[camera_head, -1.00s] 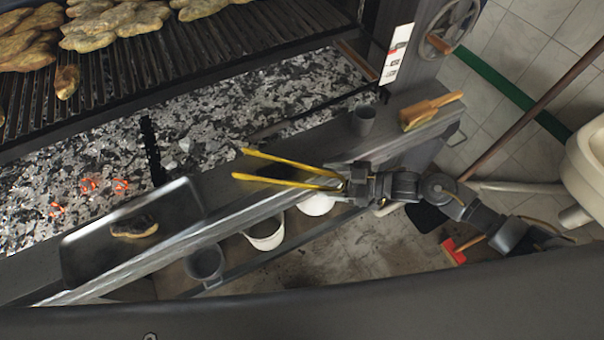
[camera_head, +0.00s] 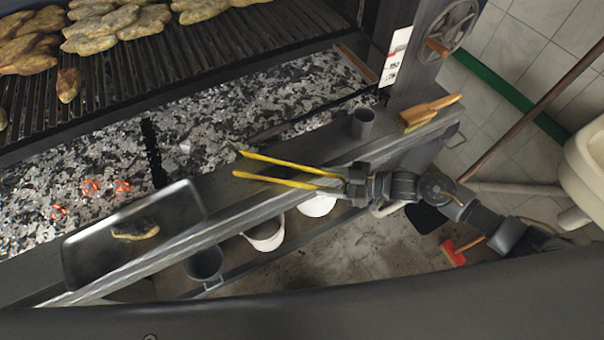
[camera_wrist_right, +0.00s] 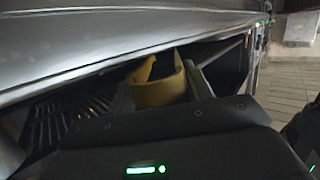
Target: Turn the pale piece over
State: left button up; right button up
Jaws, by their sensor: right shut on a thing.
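My right gripper (camera_head: 354,182) is shut on a pair of yellow tongs (camera_head: 285,165), gripped at their bend. The tongs' two arms point left over the metal ledge, a little apart, with nothing between their tips. In the right wrist view, the bend of the yellow tongs (camera_wrist_right: 158,88) shows just beyond the gripper body. A single small piece (camera_head: 68,84) lies at the grill's front, apart from the others. Another piece (camera_head: 135,229), dark on top with a paler edge, lies on the black tray. I cannot tell which one is the pale piece. My left gripper is not in view.
Several browned pieces (camera_head: 115,28) lie on the grill grate (camera_head: 215,55). Below it is an ember bed (camera_head: 100,160) with a few glowing coals. The black tray (camera_head: 85,262), a grey cup (camera_head: 363,122) and a wooden-handled brush (camera_head: 430,112) stand along the ledge.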

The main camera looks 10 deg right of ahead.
notch_tip(320, 180, up, 9)
jog(key=p, duration=0.7)
jog(key=shift+r+p, duration=0.15)
jog(key=shift+p, duration=0.25)
